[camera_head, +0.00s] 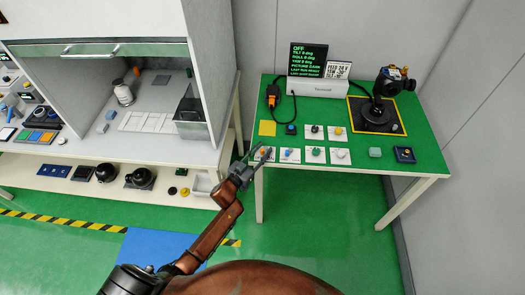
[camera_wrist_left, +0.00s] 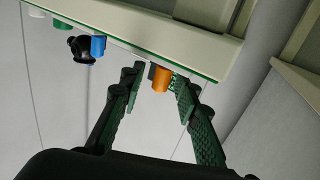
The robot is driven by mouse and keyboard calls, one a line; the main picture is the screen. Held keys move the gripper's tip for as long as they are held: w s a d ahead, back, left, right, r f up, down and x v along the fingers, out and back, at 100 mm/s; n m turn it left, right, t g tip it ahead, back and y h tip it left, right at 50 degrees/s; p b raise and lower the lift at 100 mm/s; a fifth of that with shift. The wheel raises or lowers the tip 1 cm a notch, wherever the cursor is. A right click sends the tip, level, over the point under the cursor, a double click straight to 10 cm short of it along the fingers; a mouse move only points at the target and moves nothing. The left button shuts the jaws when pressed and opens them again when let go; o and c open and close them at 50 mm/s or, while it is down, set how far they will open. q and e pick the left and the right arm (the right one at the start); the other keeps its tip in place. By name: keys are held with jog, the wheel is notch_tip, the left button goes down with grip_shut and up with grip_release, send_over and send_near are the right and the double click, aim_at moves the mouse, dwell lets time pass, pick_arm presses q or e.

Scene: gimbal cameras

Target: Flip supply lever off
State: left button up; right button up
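The control most likely to be the supply lever is a small orange lever on a white plate at the front left corner of the green table; in the left wrist view the orange lever (camera_wrist_left: 160,78) hangs between the fingertips. My left gripper (camera_head: 257,155) is at the table's front edge, over that plate and partly hiding it. In the left wrist view my left gripper (camera_wrist_left: 160,95) is open, its fingers on either side of the lever with gaps visible. A black screen (camera_head: 307,60) at the back shows green text headed OFF. My right gripper is not in view.
Beside the lever stand a blue control (camera_head: 290,154), a green one (camera_head: 316,152) and a white one (camera_head: 341,154). A black gimbal camera (camera_head: 385,95) stands on a yellow-edged pad. An orange handheld device (camera_head: 273,95) lies back left. A white cabinet bench (camera_head: 130,150) is left of the table.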

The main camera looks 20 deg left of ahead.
pick_arm(q)
jog(key=shift+c, duration=0.5)
grip_shut()
jog(key=shift+a+r+m+h+p, duration=0.15)
jog(key=shift+r+m+h+p, duration=0.05)
jog(key=shift+m+h+p, duration=0.35)
jog(key=shift+a+f+m+g+h, duration=0.2)
jog(key=shift+m+g+h, duration=0.35)
jog(key=shift+h, duration=0.5)
jog(key=shift+o, duration=0.5)
grip_release()
